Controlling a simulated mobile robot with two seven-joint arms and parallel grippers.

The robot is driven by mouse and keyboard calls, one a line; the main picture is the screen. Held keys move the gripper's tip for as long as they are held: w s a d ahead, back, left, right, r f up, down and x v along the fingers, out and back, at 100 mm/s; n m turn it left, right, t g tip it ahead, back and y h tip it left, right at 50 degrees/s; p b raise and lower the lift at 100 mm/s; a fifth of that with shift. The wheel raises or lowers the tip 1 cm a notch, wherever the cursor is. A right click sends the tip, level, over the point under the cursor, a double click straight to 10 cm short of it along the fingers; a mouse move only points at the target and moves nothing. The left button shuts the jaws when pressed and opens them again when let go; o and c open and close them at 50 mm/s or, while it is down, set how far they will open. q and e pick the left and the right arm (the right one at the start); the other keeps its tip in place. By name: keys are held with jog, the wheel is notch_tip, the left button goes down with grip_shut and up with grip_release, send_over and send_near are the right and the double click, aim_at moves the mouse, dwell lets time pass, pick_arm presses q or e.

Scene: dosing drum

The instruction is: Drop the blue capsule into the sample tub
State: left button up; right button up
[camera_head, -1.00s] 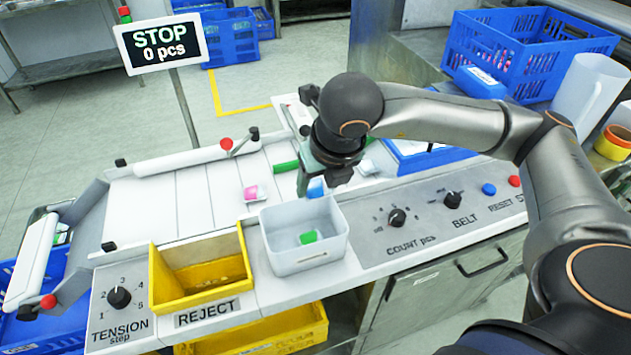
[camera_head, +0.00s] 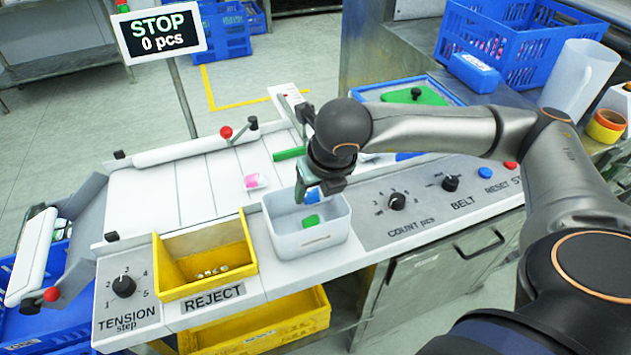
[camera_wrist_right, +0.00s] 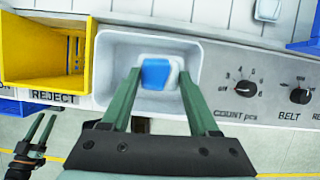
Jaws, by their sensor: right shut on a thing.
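The blue capsule (camera_wrist_right: 155,73), with a pale side, is between the fingertips of my right gripper (camera_wrist_right: 158,85) in the right wrist view. The right gripper is shut on it and holds it over the sample tub (camera_wrist_right: 110,75). In the head view the white tub (camera_head: 325,237) stands on the machine's front ledge, with a green piece (camera_head: 311,221) inside. My right gripper (camera_head: 308,190) points down at the tub's back part, and a bit of the blue capsule (camera_head: 313,196) shows there. A gripper at the lower left of the wrist view (camera_wrist_right: 42,130) appears open and empty; it is my left one.
A yellow reject bin (camera_head: 205,262) with several small pale pieces stands left of the tub. A pink and white capsule (camera_head: 256,181) lies on the belt behind. Knobs and buttons (camera_head: 397,201) are on the panel to the right. A sign (camera_head: 160,33) reads STOP, 0 pcs.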

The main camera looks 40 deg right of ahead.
jog(key=shift+f, duration=0.25)
jog(key=o, duration=1.4)
jog(key=d+v, duration=0.1)
jog(key=v, duration=1.1)
jog(key=shift+a+r, duration=0.35)
jog(key=shift+a, duration=0.2)
